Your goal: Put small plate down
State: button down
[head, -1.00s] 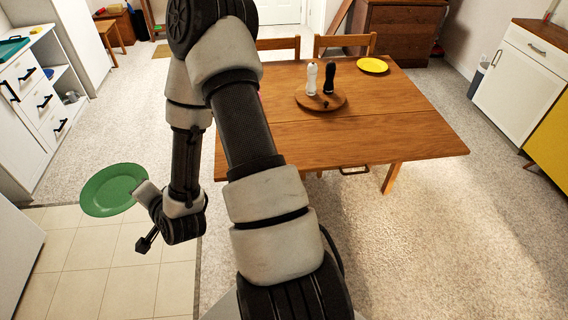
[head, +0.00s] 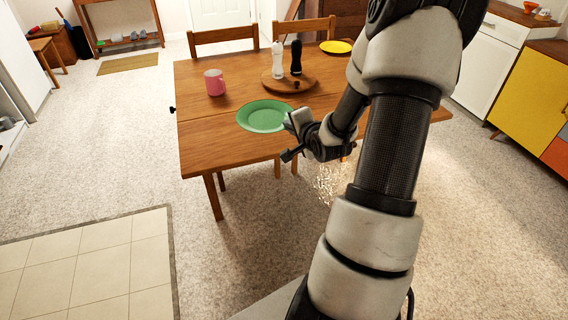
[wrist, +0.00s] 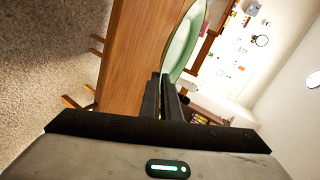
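A round green plate (head: 264,116) is over the near part of the wooden table (head: 210,143), roughly level. My gripper (head: 291,121) is at the plate's right edge; its fingertips are hard to make out in the head view. In the wrist view, the two dark fingers (wrist: 168,84) are close together at the rim of the green plate (wrist: 186,38), which extends out from them. The plate is held by its edge. I cannot tell whether its underside touches the tabletop.
A pink mug (head: 215,83) stands left of the plate. Behind it, a round wooden tray (head: 273,87) holds a white shaker (head: 278,61) and a black shaker (head: 296,58). A yellow plate (head: 336,47) lies at the far side. The table's front left is clear.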

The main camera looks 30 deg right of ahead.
jog(key=s+d+f+b, duration=0.1)
jog(key=d+f+b, duration=0.3)
jog(key=f, duration=0.7)
jog(key=shift+s+d+m+h+b, duration=0.3)
jog(key=c, duration=2)
grip_release()
jog(key=shift+f, duration=0.1)
